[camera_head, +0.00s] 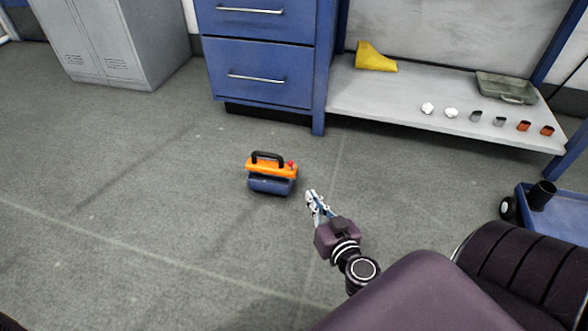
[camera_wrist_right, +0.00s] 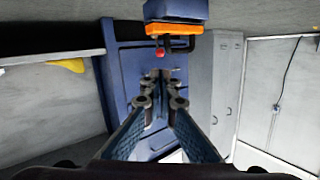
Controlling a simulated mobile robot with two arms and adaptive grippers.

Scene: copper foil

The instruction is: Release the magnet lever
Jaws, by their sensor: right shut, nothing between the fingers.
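The magnet (camera_head: 271,170) is an orange block with a black handle on top and a dark blue lower part. It appears upright over the grey floor. A small red knob (camera_head: 291,163), perhaps the end of the lever, sits at its right end. My right gripper (camera_head: 311,194) is shut and empty, a little right of and below the magnet in the head view, apart from it. In the right wrist view, which looks upside down, the orange body (camera_wrist_right: 172,29) and red knob (camera_wrist_right: 160,54) show beyond the closed fingertips (camera_wrist_right: 160,84). My left gripper is not in view.
A blue drawer cabinet (camera_head: 259,71) stands behind the magnet. A low grey shelf (camera_head: 400,97) at right holds a yellow item (camera_head: 375,58), a grey-green case (camera_head: 505,87) and several small pieces. A blue cart (camera_head: 562,208) is at the right edge. The floor at left is clear.

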